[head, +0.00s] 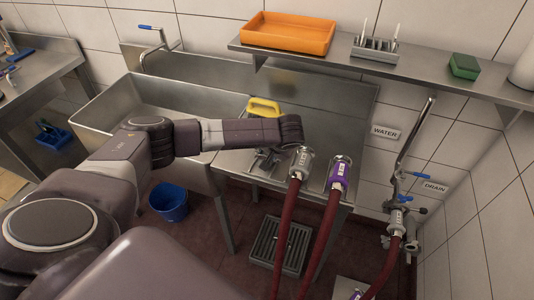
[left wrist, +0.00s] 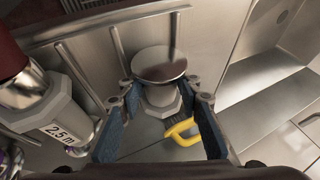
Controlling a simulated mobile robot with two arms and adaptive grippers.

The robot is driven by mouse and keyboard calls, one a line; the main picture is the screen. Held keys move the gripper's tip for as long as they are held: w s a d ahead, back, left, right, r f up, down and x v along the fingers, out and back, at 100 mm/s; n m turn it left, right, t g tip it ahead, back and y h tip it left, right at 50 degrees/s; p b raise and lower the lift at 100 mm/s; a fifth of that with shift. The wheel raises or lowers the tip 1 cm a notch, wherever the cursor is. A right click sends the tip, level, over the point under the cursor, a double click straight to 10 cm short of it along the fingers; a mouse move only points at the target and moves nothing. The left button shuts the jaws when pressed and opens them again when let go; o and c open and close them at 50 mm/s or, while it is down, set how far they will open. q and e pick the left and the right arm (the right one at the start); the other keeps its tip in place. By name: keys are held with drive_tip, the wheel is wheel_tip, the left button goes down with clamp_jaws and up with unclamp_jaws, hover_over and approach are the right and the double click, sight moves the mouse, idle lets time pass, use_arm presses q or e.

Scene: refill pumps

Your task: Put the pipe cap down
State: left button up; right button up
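The pipe cap (left wrist: 160,65) shows in the left wrist view as a round metal disc with a grey body below it. It is between the blue-padded fingertips of my left gripper (left wrist: 161,98), which appear to touch its body on both sides. In the head view my left gripper (head: 262,160) points down at the steel drainboard (head: 232,161), left of the hose ends; the cap is hard to make out there. I cannot tell whether the cap touches the steel. My right gripper is not in view.
Two red hoses with metal couplings (head: 301,163) (head: 341,172) stand close right of the gripper. A yellow handled item (head: 264,106) is behind my arm; its loop shows in the wrist view (left wrist: 181,132). The sink (head: 190,100) is left. A shelf (head: 440,77) runs above.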

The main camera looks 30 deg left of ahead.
use_arm(q)
drive_tip(key=shift+r, duration=0.25)
drive_tip(key=b+v, duration=0.1)
drive_tip(key=v, duration=1.1)
